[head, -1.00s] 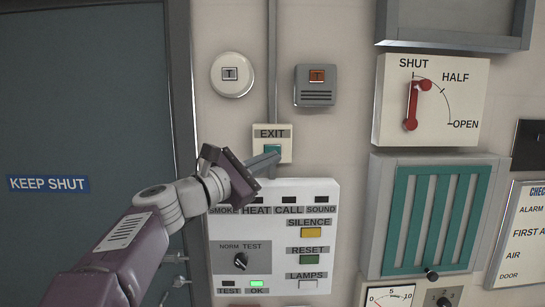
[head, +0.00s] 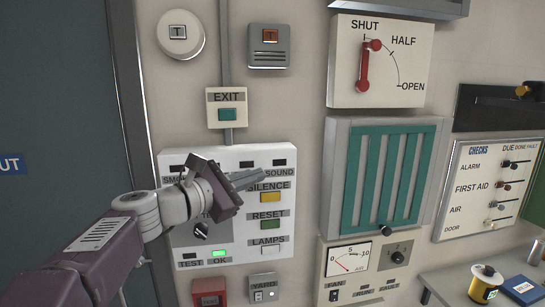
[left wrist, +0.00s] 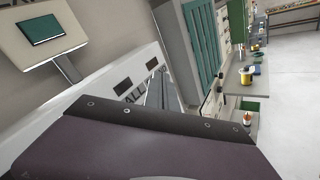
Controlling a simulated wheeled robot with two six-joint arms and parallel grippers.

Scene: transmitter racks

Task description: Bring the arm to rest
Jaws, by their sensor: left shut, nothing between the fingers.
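My left arm comes in from the lower left in the head view. Its gripper (head: 246,180) is shut and empty, in front of the upper part of the white alarm panel (head: 182,254). In the left wrist view the EXIT box (left wrist: 75,50) shows at the upper left, and the panel edge runs close beyond the gripper body. My right gripper is not in view.
Right of the panel are a green-slatted vent (head: 352,185) and a lever plate (head: 345,90) with its red lever at SHUT. A meter box (head: 325,290) is below. A bench (head: 440,290) with a yellow spool (head: 486,283) is at the lower right. A dark door (head: 60,110) is at left.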

